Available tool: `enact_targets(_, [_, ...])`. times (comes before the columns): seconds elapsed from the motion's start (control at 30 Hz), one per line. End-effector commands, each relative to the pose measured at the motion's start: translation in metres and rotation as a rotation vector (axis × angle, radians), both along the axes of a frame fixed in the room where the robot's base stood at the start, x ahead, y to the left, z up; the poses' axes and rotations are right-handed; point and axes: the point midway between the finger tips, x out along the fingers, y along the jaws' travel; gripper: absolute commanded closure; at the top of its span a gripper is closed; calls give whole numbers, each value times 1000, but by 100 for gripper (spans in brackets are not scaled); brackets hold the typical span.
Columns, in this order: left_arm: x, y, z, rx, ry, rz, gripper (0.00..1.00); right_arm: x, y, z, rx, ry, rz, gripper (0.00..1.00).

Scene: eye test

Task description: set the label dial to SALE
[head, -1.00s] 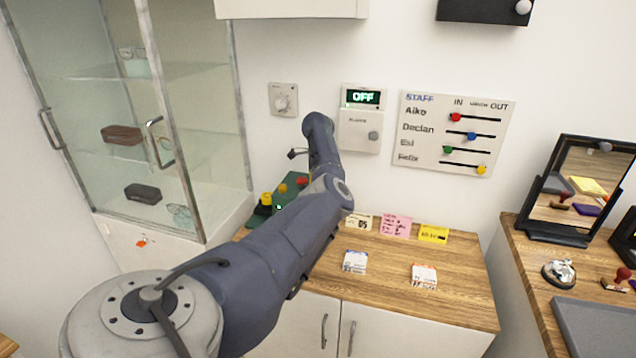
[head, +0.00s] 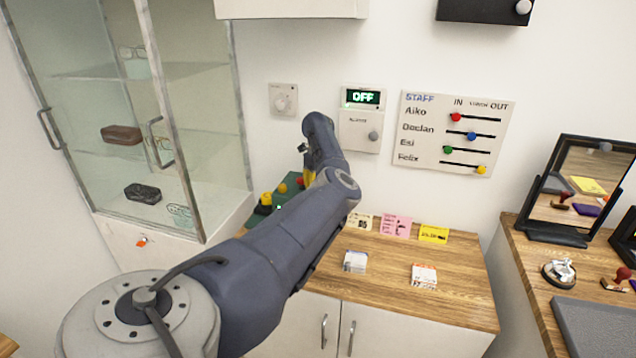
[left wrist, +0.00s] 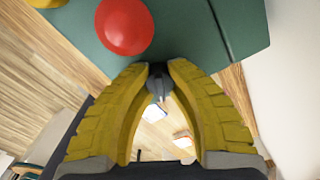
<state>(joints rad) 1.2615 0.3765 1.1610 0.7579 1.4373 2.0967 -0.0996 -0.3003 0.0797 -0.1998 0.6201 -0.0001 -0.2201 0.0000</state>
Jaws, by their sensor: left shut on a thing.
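A green device (head: 289,192) stands at the back left of the wooden counter, with yellow and red round buttons on it. In the left wrist view the green body (left wrist: 185,40) and a red button (left wrist: 124,27) are close to my fingers. My left gripper (left wrist: 158,72) has its yellow fingertips closed on a small grey knob (left wrist: 157,88) beside the green body. I cannot tell for sure that this knob is the label dial, and no SALE marking is readable. In the head view my arm hides most of the gripper (head: 309,178). My right gripper is not in view.
Cards and small label stacks (head: 355,262) lie on the counter (head: 450,298). A glass cabinet (head: 205,150) stands left.

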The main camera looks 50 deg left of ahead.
Motion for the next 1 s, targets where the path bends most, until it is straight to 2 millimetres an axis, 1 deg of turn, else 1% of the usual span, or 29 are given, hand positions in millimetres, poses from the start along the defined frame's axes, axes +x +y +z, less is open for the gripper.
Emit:
enact_targets(0.53, [0,0,1,1,-1,-22,100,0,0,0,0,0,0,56])
enact_targets(0.57, [0,0,1,1,-1,-22,81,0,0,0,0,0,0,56])
enact_targets(0.8, [0,0,0,1,0,-22,53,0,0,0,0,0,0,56])
enact_targets(0.87, [0,0,0,1,0,-22,48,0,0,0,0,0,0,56])
enact_targets(1.0, [0,0,0,1,0,-22,48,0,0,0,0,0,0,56])
